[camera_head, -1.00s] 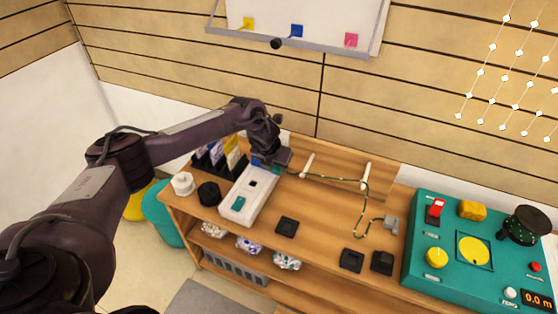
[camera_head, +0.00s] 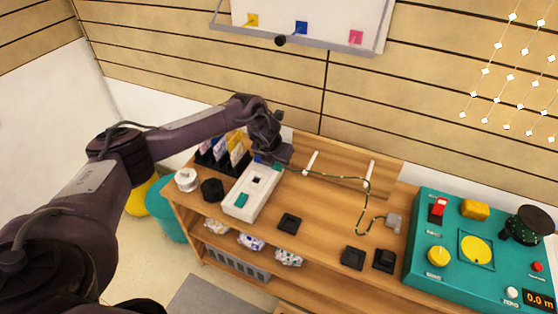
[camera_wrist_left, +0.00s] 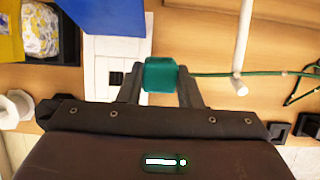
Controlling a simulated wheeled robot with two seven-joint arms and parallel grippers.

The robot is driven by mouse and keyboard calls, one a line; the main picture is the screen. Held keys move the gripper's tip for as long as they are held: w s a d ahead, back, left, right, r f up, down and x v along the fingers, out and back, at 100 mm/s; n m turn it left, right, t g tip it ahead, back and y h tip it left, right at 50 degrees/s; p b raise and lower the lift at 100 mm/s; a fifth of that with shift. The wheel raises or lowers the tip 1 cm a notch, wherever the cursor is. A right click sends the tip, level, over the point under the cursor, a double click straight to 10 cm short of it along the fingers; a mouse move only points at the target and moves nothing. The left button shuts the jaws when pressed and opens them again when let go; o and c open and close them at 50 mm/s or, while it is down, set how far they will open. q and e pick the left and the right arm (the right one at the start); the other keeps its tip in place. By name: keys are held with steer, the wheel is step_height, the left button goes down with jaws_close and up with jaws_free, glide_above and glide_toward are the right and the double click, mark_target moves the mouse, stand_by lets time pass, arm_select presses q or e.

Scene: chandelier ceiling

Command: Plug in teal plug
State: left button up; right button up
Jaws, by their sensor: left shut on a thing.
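My left gripper (camera_head: 275,160) is at the far end of the white power strip (camera_head: 262,192) on the wooden bench. In the left wrist view, the gripper (camera_wrist_left: 160,85) is shut on the teal plug (camera_wrist_left: 160,74). The green cord (camera_wrist_left: 225,73) runs off to the right from the plug. The plug overlaps the edge of the white strip (camera_wrist_left: 103,50) there, with a dark square socket left of it. I cannot tell its height over the strip. A teal piece (camera_head: 242,200) sits on the strip's near end. My right gripper is not in view.
White pegs (camera_head: 311,162) stand right of the gripper, and the cord passes them to a grey block (camera_head: 393,223). Black blocks (camera_head: 289,223) lie in front. A teal panel (camera_head: 435,270) is at the right.

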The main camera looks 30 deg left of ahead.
arm_select(q)
steer(key=s+a+r+p, duration=0.3)
steer(key=a+r, duration=0.1)
steer(key=a, duration=0.2)
steer(key=shift+s+a+p, duration=0.4)
stand_by(0.3)
steer(key=shift+f, duration=0.15)
stand_by(0.4)
steer(key=shift+w+f+b, duration=0.2)
steer(key=shift+f+b, duration=1.45)
steer(key=shift+f, duration=0.2)
steer(key=shift+w+f+b, duration=0.15)
steer(key=shift+f+b, duration=1.5)
steer(key=shift+f, duration=0.15)
steer(key=shift+f, duration=0.1)
steer(key=shift+f+b, duration=0.55)
steer(key=shift+f, duration=0.05)
